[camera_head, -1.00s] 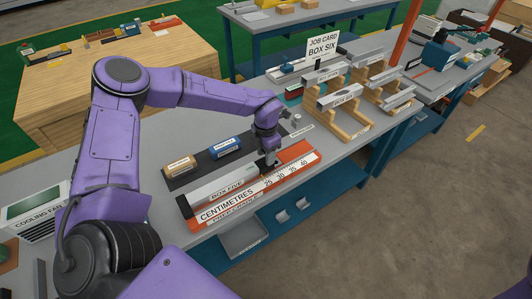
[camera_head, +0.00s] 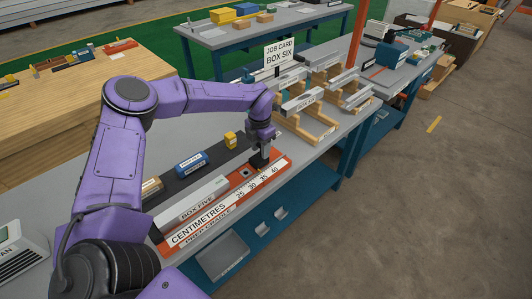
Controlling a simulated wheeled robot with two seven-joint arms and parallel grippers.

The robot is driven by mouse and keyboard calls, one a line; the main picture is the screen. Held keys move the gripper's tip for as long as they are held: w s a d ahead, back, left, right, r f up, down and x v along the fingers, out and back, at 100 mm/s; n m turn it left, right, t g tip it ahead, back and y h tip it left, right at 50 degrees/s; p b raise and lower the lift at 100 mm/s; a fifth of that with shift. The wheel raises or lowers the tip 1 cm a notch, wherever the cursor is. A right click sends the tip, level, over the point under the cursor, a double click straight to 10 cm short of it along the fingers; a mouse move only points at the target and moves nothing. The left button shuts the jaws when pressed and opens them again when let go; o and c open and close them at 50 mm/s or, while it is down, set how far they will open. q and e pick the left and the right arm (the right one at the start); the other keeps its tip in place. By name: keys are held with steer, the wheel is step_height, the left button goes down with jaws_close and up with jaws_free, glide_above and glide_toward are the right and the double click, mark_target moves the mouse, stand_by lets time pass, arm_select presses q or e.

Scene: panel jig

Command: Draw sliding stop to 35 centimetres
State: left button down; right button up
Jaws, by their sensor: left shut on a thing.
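The orange jig (camera_head: 157,232) lies along the near bench edge. Its white scale strip (camera_head: 207,218) reads CENTIMETRES, with marks from 25 to 40. My left gripper (camera_head: 260,160) points down at the jig's far end, shut on the sliding stop (camera_head: 259,164). The jaws hide much of the stop. The stop stands roughly behind the 35 mark; I cannot tell the exact reading. A grey bar labelled BOX FIVE (camera_head: 190,209) lies along the jig, with a gap between its end and the stop. My right gripper is out of view.
Behind the jig, a dark strip (camera_head: 213,170) carries a blue block (camera_head: 191,162) and a tan block (camera_head: 151,187); a yellow block (camera_head: 230,139) is nearby. Wooden racks (camera_head: 312,127) with grey bars and a job card reading BOX SIX (camera_head: 280,54) stand beyond the gripper.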

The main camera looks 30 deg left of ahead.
mark_target(260, 146)
arm_select(q)
steer(key=c, duration=0.7)
jaws_free()
step_height(260, 146, up, 10)
steer(key=shift+r+b, duration=0.25)
steer(key=shift+b, duration=0.95)
